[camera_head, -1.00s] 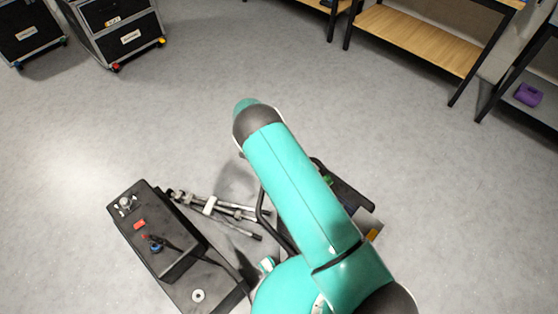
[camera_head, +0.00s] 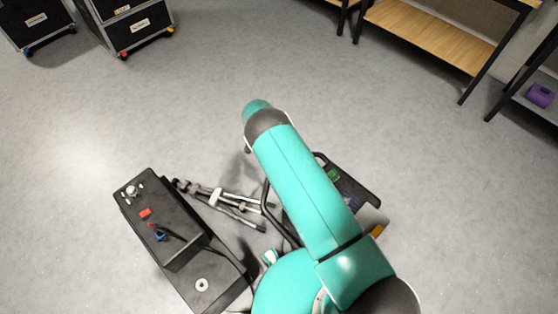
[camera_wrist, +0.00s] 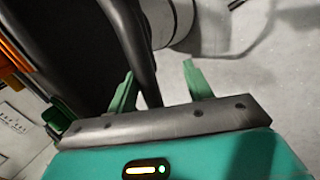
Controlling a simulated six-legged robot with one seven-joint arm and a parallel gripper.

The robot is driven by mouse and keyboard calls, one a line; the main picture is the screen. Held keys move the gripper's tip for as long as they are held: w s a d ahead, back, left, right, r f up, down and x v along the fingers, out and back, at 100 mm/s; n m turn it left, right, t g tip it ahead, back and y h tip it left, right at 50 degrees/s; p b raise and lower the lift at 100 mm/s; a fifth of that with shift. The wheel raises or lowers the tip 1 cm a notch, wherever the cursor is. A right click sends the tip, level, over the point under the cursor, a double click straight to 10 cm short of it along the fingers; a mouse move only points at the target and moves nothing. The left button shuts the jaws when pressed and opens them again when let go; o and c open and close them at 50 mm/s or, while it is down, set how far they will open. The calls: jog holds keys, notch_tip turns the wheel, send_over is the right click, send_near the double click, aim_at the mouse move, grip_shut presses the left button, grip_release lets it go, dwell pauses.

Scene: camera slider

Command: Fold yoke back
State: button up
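A black bent tube, which looks like the yoke, shows left of my arm in the head view (camera_head: 266,205). In the wrist view a thick black tube (camera_wrist: 133,45) runs down from the top toward my gripper (camera_wrist: 160,85). My gripper's two green fingers stand apart. The tube's lower end passes between them, closer to the left finger, with a gap to the right finger. I cannot tell whether they touch. My turquoise arm covers the gripper and part of the black equipment in the head view.
A black control box (camera_head: 165,235) with knobs and a red switch stands left of my arm. A folded tripod (camera_head: 220,200) lies beside it. Flight cases (camera_head: 135,30) and a wooden shelf (camera_head: 430,35) stand at the back. The middle floor is clear.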

jog(key=shift+w+r, duration=0.2)
jog(key=shift+r, duration=0.05)
dwell(0.5)
jog(key=v, duration=1.3)
jog(key=shift+a+r, duration=0.2)
jog(key=shift+r, duration=0.05)
